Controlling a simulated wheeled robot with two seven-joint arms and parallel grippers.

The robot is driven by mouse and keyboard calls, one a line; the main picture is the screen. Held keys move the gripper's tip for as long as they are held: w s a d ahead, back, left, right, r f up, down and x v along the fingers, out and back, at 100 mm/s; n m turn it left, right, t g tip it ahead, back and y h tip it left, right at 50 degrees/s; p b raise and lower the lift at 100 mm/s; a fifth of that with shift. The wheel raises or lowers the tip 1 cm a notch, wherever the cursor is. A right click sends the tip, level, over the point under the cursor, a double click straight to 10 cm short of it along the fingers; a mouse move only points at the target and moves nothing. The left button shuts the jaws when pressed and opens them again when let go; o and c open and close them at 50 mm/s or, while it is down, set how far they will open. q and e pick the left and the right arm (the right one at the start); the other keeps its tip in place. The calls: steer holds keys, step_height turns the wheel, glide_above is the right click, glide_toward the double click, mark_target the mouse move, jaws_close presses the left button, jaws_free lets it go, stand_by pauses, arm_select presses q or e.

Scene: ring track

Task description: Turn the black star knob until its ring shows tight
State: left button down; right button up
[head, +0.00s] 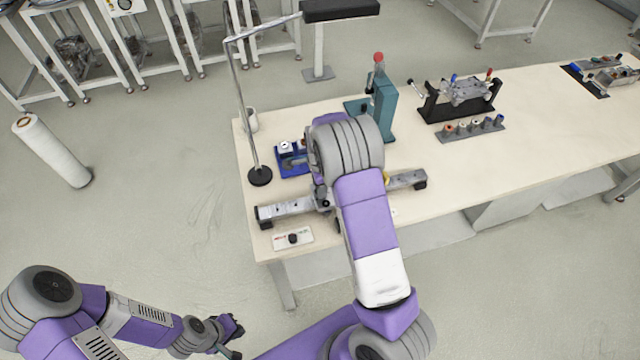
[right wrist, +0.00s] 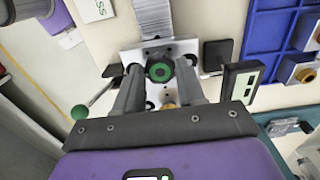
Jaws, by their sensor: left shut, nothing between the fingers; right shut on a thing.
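The black star knob (right wrist: 160,71) shows in the right wrist view, on a light metal block, with a green ring on its face. My right gripper (right wrist: 159,78) has one finger on each side of the knob and is shut on it. In the head view my right arm covers the knob and most of that gripper. A metal rail fixture (head: 285,209) shows on both sides of the arm, near the table's front left. My left gripper (head: 231,338) is shut and empty, low at the front left, away from the table.
A blue tray (head: 291,168) lies behind the rail. A white panel with a dark knob (head: 293,239) lies in front of it. A lamp stand (head: 259,177) and a teal press (head: 382,105) stand nearby. The table's right front is clear.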

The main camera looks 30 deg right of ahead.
steer(key=shift+w+r, duration=0.25)
steer(key=o, duration=0.9)
steer(key=shift+c, duration=0.2)
steer(key=shift+o, duration=1)
steer(key=shift+s, duration=0.1)
steer(key=shift+f, duration=0.1)
steer(key=shift+s, duration=0.1)
step_height(320, 180, up, 8)
steer(key=shift+f+p, duration=0.2)
steer(key=shift+p, duration=0.25)
